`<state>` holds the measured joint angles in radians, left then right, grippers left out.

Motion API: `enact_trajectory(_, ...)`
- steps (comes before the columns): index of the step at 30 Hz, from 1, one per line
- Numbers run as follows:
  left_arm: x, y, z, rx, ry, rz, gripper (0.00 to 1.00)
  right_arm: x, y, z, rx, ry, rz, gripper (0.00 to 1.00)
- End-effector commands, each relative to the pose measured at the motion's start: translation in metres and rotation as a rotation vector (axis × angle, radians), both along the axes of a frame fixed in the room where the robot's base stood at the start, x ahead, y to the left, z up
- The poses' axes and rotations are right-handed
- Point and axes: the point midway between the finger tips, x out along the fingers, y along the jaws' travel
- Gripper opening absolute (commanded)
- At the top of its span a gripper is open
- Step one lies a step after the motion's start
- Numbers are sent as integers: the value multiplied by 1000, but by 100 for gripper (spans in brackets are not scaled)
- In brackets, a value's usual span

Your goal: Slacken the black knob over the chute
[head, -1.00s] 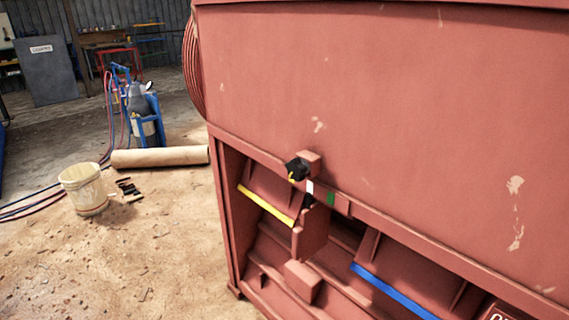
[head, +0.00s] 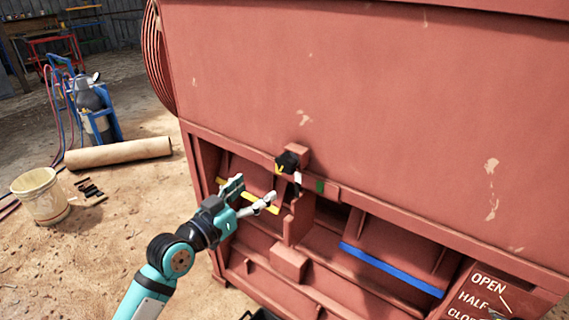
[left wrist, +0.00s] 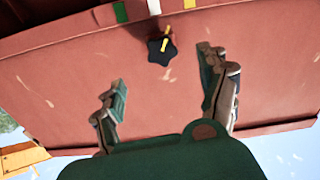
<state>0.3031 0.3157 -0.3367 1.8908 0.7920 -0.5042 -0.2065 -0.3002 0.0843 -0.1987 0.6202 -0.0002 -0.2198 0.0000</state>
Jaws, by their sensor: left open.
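The black knob (head: 287,161) with a yellow mark sits on a small red block on the front of the red crusher body, above the chute openings. In the left wrist view the knob (left wrist: 160,51) is star-shaped, with a yellow pointer, beyond my fingertips. My left gripper (head: 255,194) is open and empty, below and left of the knob, in front of the yellow-edged chute. In the left wrist view its two fingers (left wrist: 168,88) are spread wide, with the knob lying between their lines but apart from them. My right gripper is not in view.
Green (head: 320,186) and white marks sit right of the knob. A blue-edged flap (head: 390,268) and an OPEN/HALF/CLOSED plate (head: 487,293) lie lower right. A bucket (head: 40,196), a roll (head: 118,152) and a gas-bottle cart (head: 93,110) stand on the open floor at left.

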Motion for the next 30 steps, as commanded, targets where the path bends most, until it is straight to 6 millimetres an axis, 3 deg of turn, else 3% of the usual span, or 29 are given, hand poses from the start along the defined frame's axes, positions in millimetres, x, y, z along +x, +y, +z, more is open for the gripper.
enact_trajectory(9,58,-43,3,-1,1,0,76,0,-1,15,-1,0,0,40)
enact_trajectory(15,86,-62,1,0,0,0,76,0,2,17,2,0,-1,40)
enact_trajectory(21,99,-71,0,1,-1,1,76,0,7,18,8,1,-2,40)
enact_trajectory(30,100,-73,0,-1,-1,1,76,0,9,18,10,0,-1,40)
